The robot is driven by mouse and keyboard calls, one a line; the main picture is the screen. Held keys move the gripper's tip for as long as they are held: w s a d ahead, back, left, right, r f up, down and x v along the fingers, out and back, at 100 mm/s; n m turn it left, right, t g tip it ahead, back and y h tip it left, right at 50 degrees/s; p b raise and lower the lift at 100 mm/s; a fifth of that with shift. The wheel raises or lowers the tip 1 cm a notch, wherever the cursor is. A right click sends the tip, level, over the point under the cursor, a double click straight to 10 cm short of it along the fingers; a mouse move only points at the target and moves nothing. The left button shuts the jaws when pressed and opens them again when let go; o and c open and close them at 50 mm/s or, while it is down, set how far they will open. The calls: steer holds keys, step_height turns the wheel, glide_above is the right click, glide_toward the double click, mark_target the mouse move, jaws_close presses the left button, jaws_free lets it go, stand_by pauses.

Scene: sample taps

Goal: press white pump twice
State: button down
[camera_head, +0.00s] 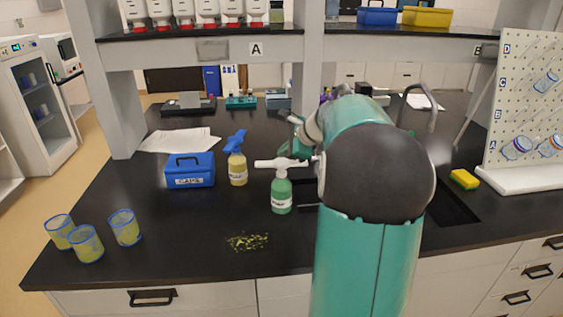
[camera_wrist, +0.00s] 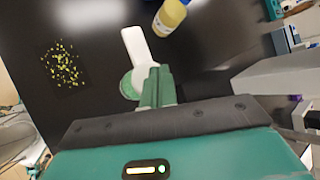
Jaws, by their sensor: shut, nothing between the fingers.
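The white pump (camera_head: 283,163) tops a green bottle (camera_head: 281,196) standing upright on the black bench in the head view. Its nozzle points left there. In the wrist view the white pump (camera_wrist: 136,45) shows from above, with part of the green bottle (camera_wrist: 126,86) below it. My gripper (camera_wrist: 157,72) is shut and empty, its green fingers overlapping the pump's near end in the wrist view. Whether the fingertips touch the pump cannot be told. In the head view my arm hides part of the area to the right of the bottle.
A yellow bottle with a blue trigger (camera_head: 238,168) stands left of the green bottle, beside a blue case (camera_head: 190,171). Yellow crumbs (camera_head: 248,242) lie in front. Several cups (camera_head: 86,243) stand at left. A sponge (camera_head: 465,179) and pegboard (camera_head: 525,100) are at right.

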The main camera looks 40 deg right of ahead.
mark_target(285, 162)
steer(key=shift+r, duration=2.55)
stand_by(1.0)
